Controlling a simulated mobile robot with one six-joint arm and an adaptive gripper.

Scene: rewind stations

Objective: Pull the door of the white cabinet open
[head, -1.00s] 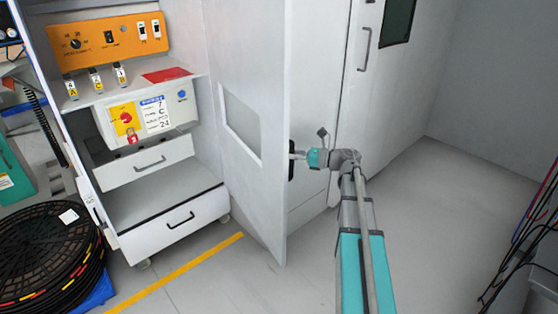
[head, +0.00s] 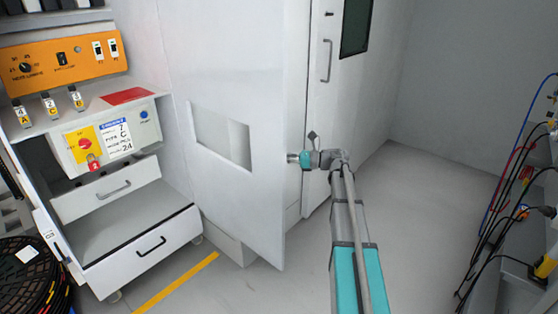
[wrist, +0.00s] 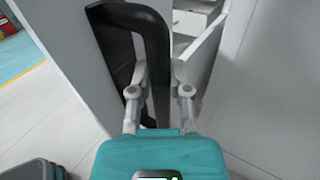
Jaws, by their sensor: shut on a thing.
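The white cabinet's door (head: 225,200) stands ajar in the head view, its broad face with a rectangular cut-out turned toward me. Its free edge is at the right, beside my gripper (head: 294,158). In the wrist view, the black door handle (wrist: 158,45) stands upright between the two fingers of my gripper (wrist: 160,78), which is shut on it. Past the door edge, pale shelf-like parts (wrist: 192,22) show inside the cabinet. The handle is hidden in the head view by the door edge and my gripper.
Another white front with a grey handle (head: 327,60) and dark window stands behind to the right. A drawer unit with an orange panel (head: 62,58) is at left. Cables (head: 500,190) hang at far right. The grey floor (head: 400,215) right of my arm is clear.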

